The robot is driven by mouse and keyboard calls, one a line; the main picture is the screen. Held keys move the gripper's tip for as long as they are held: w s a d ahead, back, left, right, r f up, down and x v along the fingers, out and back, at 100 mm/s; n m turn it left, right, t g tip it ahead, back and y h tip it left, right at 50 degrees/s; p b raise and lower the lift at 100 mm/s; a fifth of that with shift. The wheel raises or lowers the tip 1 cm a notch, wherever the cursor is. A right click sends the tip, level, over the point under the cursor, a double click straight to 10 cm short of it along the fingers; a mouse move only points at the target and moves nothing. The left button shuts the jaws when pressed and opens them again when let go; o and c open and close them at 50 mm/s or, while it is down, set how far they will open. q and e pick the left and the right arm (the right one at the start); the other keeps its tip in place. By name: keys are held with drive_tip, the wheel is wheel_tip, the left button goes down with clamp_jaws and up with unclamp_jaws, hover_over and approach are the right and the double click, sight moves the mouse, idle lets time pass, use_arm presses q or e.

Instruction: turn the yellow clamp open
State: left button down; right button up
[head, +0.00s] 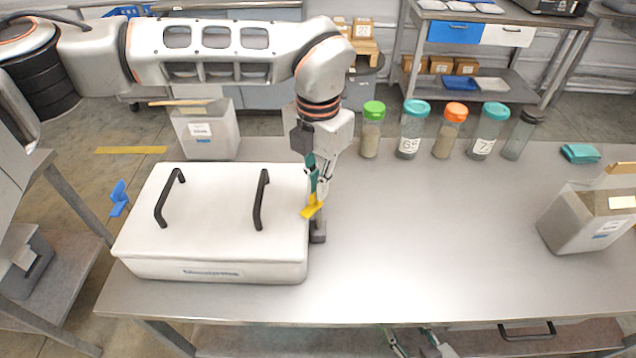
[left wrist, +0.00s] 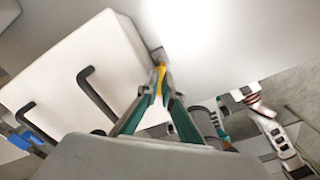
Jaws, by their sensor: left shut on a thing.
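The white hopper box (head: 215,268) lies on the steel table, with two black handles on its lid. The yellow clamp (head: 311,211) sits at its right side, by a small dark block (head: 318,232). My left gripper (head: 318,194) reaches down from above and is shut on the yellow clamp. In the left wrist view, the green-padded fingers (left wrist: 160,92) meet at the yellow clamp (left wrist: 159,76), partly hiding it. My right gripper (head: 416,344) shows only in part at the bottom edge, below the table's front; its opening is unclear.
A blue clamp (head: 118,198) sticks out at the box's left side. Several lidded jars, such as the orange-lidded one (head: 449,131), stand along the back edge. Grey bins stand at back left (head: 206,134) and right (head: 586,221). The table's middle (head: 440,240) is clear.

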use_arm(q)
drive_tip(key=n, duration=0.3)
drive_tip(key=shift+r+n, duration=0.1)
drive_tip(key=shift+n, duration=2.1)
drive_tip(key=shift+w, duration=0.1)
drive_tip(key=c, duration=2.2)
unclamp_jaws()
drive_tip(key=shift+c, duration=0.2)
wheel_tip(320, 180, up, 12)
